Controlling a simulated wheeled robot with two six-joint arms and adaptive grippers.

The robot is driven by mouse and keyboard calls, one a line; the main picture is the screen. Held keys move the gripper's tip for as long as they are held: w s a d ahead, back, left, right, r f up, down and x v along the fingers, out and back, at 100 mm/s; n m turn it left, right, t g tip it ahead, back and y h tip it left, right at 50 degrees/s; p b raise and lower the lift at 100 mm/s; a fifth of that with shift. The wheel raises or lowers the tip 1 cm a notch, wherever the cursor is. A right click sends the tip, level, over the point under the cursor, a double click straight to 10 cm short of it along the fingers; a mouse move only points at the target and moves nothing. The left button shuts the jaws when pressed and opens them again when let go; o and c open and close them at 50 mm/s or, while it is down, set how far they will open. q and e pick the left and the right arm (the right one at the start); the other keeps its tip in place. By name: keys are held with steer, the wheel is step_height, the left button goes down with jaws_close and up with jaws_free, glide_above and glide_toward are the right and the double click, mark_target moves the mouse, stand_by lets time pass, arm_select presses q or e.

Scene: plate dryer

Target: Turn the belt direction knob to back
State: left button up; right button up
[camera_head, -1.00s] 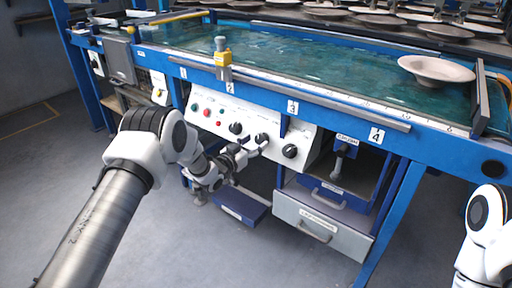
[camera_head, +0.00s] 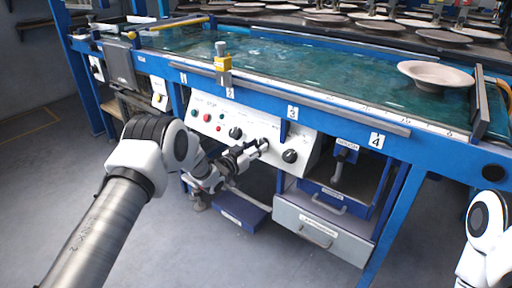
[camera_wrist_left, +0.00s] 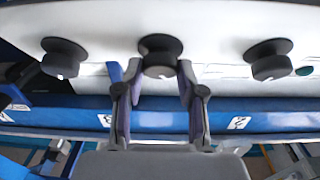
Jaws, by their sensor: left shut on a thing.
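The white control panel (camera_head: 218,119) on the blue frame carries a row of three black knobs. They are a left knob (camera_head: 235,133), a middle knob (camera_head: 263,144) and a right knob (camera_head: 290,156). Their labels are too small to read. My left gripper (camera_head: 256,148) reaches the middle knob from the front. In the left wrist view, my two fingers (camera_wrist_left: 160,84) are shut on the middle knob (camera_wrist_left: 159,50), one on each side. The other two knobs (camera_wrist_left: 64,57) (camera_wrist_left: 269,59) stand clear of the fingers. The middle knob's pointer is hidden. My right gripper is out of view.
Red and green buttons (camera_head: 207,117) sit left of the knobs. A grey drawer (camera_head: 325,228) and blue drawer (camera_head: 328,196) are below right. A blue box (camera_head: 242,208) lies under the panel. A plate (camera_head: 436,73) lies on the teal belt (camera_head: 340,72) above.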

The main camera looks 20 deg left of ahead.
arm_select(q)
steer(key=m+g+h, duration=0.1)
steer(key=m, duration=0.1)
steer(key=m+h, duration=0.1)
steer(key=m, duration=0.2)
steer(key=m+g+h, duration=0.1)
steer(key=m, duration=0.2)
steer(key=shift+w+a+r+g, duration=0.15)
steer(key=shift+a+g, duration=0.1)
steer(key=shift+g, duration=0.05)
steer(key=m+g, duration=0.1)
steer(key=m, duration=0.2)
steer(key=m+g+h+p, duration=0.1)
steer(key=m+g, duration=0.1)
steer(key=m, duration=0.1)
steer(key=shift+w+m, duration=0.1)
steer(key=shift+m, duration=0.2)
steer(key=o, duration=1.1)
steer(key=v, duration=1.2)
steer(key=shift+w+a, duration=0.15)
